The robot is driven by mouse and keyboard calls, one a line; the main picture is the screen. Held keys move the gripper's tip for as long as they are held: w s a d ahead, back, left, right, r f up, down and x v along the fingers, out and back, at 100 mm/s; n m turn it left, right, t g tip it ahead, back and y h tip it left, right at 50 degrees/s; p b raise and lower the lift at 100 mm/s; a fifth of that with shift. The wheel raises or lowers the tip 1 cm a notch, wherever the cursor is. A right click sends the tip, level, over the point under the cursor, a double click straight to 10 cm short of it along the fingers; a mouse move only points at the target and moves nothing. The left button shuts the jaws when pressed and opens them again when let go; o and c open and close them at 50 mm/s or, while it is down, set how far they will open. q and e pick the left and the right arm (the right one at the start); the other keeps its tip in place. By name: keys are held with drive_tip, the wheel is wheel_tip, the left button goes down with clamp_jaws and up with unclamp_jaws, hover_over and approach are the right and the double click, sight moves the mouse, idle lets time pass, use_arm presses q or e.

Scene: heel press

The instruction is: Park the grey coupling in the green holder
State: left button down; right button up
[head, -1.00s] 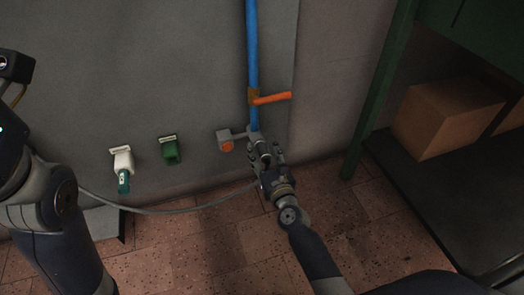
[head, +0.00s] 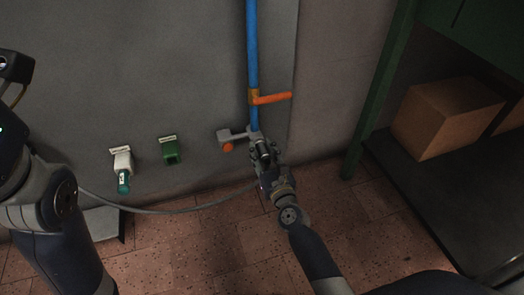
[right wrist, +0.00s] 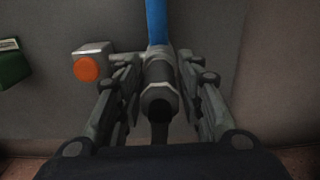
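The grey coupling (right wrist: 160,90) sits at the bottom end of the blue pipe (head: 252,45), in line with it. My right gripper (head: 264,150) is around the coupling from below, one finger on each side, and appears shut on it; the fingers also show in the right wrist view (right wrist: 159,85). The exact contact is partly hidden. The green holder (head: 171,152) is on the wall to the left and looks empty. A grey block with an orange button (head: 228,147) is beside the coupling, joined by a short arm. My left gripper's fingers are out of view.
A white holder (head: 122,160) with a teal plug (head: 123,182) is left of the green one. A grey hose (head: 190,210) sags along the wall. An orange handle (head: 272,98) sticks out right from the pipe. A shelf with a cardboard box (head: 445,118) stands right.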

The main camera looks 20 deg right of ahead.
sight(267, 160)
clamp_jaws()
drive_tip(key=shift+s+d, duration=0.1)
drive_tip(key=shift+s, duration=2.9)
